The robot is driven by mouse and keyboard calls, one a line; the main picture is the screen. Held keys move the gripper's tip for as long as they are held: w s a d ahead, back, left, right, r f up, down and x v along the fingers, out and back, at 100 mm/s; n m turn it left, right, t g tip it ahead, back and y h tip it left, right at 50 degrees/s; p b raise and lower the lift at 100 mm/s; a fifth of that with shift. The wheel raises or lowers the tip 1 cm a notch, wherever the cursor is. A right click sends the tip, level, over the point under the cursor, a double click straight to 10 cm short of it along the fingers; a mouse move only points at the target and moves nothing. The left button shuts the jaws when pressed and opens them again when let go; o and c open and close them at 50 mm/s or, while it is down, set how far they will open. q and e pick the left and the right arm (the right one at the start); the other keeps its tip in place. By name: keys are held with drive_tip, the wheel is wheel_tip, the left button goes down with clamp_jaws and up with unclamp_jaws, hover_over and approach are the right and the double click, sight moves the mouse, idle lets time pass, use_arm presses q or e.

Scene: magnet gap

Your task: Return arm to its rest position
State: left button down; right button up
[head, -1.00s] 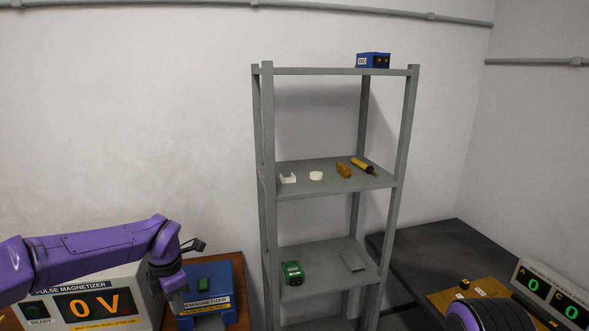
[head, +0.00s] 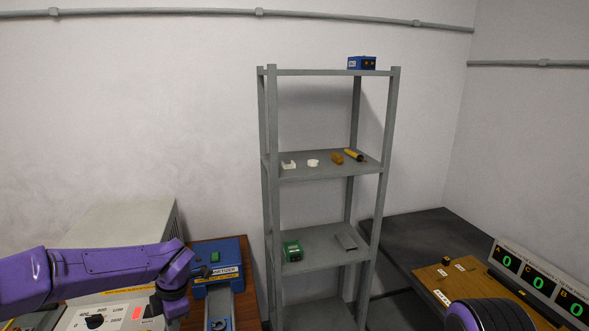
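My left arm (head: 100,273) is purple and reaches in from the left, in front of a pale boxy machine. Its end hangs down near the blue demagnetizer box. The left gripper (head: 152,305) is a small dark shape at the arm's end, and its fingers do not show clearly enough to tell whether they are open. No object shows in it. Of my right arm, only a dark ribbed round part (head: 485,315) shows at the bottom right; its gripper is out of view.
The demagnetizer (head: 215,262), with a green button, stands on a brown table. A grey shelf (head: 330,172) carries small parts and a green device (head: 292,250). A wooden board (head: 450,283) and a counter panel (head: 530,275) reading 0, 0, 0 are at right.

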use_arm(q)
drive_tip(key=s+a+f+m+t+y, duration=0.3)
drive_tip(key=s+f+m+y, duration=0.45)
drive_tip(key=s+f, duration=0.7)
drive_tip(key=s+d+f+m+h, duration=0.1)
drive_tip(key=s+f+m+h, duration=0.25)
drive_tip(key=s+m, duration=0.45)
drive_tip(key=s+d+f+m+h, duration=0.1)
drive_tip(key=s+f+m+h, duration=0.25)
drive_tip(key=s, duration=0.85)
wheel_tip(320, 180, down, 10)
drive_tip(key=b, duration=0.9)
drive_tip(key=shift+r+t+y, duration=0.25)
drive_tip(key=shift+t+y, duration=0.05)
drive_tip(key=shift+y, duration=0.05)
drive_tip(key=shift+w, duration=0.15)
